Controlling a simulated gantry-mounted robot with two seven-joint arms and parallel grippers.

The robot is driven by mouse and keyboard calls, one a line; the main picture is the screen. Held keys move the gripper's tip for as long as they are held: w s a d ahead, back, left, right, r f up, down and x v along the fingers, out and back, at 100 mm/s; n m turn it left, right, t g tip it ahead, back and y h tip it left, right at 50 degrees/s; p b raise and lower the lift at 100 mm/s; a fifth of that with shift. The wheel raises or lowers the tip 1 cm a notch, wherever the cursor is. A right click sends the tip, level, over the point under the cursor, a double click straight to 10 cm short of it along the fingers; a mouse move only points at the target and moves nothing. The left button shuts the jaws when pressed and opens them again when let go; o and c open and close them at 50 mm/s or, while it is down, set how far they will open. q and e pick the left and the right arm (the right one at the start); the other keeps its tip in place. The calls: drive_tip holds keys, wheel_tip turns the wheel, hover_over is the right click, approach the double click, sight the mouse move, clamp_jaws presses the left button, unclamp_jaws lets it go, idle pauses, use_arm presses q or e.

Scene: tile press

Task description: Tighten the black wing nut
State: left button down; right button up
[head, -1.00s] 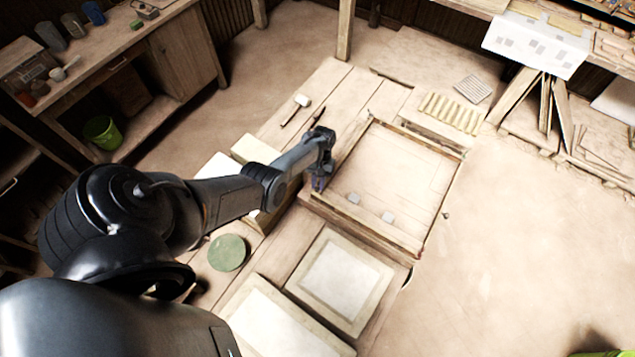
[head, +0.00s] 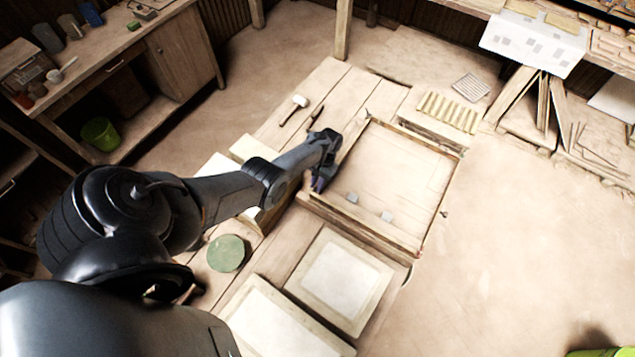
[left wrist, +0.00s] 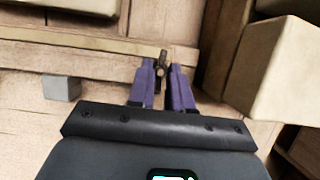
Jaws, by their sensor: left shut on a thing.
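The black wing nut (left wrist: 162,57) shows in the left wrist view as a small dark piece at the tips of my left gripper (left wrist: 163,68). The two purple fingers stand on either side of it and are shut on it. In the head view my left gripper (head: 319,184) is at the left front corner of the wooden press frame (head: 375,233), and the wing nut cannot be made out there. My right gripper is not in view.
Two small grey blocks (head: 352,197) lie inside the frame near its front rail. A pale framed panel (head: 340,280) and a round green disc (head: 226,253) lie nearer me. A mallet (head: 294,108) lies behind the arm.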

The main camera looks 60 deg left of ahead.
use_arm(q)
drive_tip(key=c, duration=1)
unclamp_jaws()
drive_tip(key=shift+c, duration=0.2)
drive_tip(key=shift+w+a+r, duration=0.1)
drive_tip(key=shift+w+r, duration=0.1)
drive_tip(key=shift+r, duration=0.35)
drive_tip(key=p+v, duration=0.1)
drive_tip(key=v, duration=0.8)
drive_tip(key=shift+r+p, duration=0.3)
drive_tip(key=shift+p, duration=0.05)
drive_tip(key=shift+a, duration=0.15)
